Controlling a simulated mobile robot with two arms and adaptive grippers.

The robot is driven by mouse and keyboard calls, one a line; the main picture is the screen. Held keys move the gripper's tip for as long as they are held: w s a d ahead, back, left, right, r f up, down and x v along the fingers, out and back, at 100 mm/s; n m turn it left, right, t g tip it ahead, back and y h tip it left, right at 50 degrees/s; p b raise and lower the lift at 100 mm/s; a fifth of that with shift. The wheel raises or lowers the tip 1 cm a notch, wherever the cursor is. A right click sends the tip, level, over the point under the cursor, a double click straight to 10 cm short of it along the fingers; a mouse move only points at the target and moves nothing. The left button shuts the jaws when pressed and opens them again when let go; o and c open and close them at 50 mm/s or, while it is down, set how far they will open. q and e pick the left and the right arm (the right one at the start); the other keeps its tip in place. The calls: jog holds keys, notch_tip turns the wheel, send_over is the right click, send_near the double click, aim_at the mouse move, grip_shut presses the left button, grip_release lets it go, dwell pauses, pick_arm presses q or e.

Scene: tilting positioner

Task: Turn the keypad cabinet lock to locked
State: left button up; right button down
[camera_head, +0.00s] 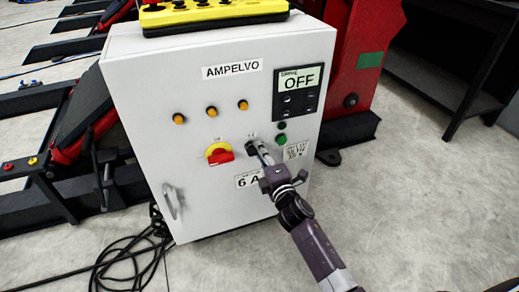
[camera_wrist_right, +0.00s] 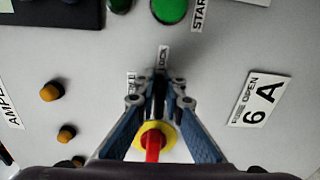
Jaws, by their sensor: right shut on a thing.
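The grey cabinet (camera_head: 150,110) stands upright, with a dark keypad (camera_head: 298,95) whose screen reads OFF at its upper right. The cabinet lock (camera_head: 251,147) is a small dark knob below and left of the keypad. My right gripper (camera_head: 259,149) reaches it from the lower right and is shut on it. In the right wrist view, the right gripper's fingertips (camera_wrist_right: 159,88) meet over the lock and hide most of it. A LOCK label (camera_wrist_right: 163,58) shows just beyond the tips; a second label beside it is partly covered. The lock's angle cannot be told. My left gripper is not in view.
A red and yellow rotary switch (camera_head: 219,153) sits left of the lock; a green button (camera_head: 281,140) is close on the right. The cabinet handle (camera_head: 171,202) is at lower left. A yellow pendant (camera_head: 212,13) lies on top. Cables (camera_head: 135,258) lie on the floor.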

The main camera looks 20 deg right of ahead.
jog(key=shift+f+m, duration=0.1)
jog(key=shift+m, duration=0.3)
jog(key=c, duration=2)
grip_release()
jog(key=s, duration=1.2)
jog(key=shift+d, duration=0.2)
